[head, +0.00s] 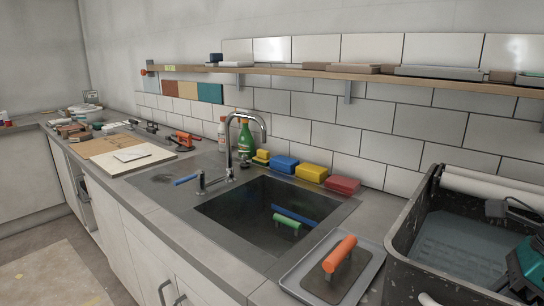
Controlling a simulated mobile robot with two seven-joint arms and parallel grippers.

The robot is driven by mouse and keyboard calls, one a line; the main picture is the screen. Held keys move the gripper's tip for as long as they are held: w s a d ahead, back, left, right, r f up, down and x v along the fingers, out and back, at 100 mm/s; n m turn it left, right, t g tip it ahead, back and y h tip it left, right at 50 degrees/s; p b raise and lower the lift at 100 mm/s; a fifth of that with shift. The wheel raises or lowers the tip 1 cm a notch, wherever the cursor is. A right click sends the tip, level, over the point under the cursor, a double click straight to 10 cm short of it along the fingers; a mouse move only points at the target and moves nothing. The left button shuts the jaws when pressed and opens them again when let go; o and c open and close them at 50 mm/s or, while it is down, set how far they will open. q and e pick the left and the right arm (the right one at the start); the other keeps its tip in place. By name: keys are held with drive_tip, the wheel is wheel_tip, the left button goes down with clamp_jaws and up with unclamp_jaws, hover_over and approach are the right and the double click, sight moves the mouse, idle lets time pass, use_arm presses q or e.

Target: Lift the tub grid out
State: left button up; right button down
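A dark grey, paint-speckled tub (408,217) stands on the counter at the right, cut off by the frame's right edge. Inside it, low down, is a blue-grey surface (452,248) with faint lines; I cannot tell whether this is the grid or the tub floor. White rollers (490,186) lie across the tub's back part. A dark cabled piece (497,208) and a teal tool (533,262) are at its right side and partly hide the inside. Neither of my grippers is in view.
A grey tray (368,280) with an orange-handled float (340,254) sits just left of the tub. Left of that is a sink (243,213) with a tall tap (229,150). Sponges (312,171) line its back edge. A shelf (440,80) runs along the wall above.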

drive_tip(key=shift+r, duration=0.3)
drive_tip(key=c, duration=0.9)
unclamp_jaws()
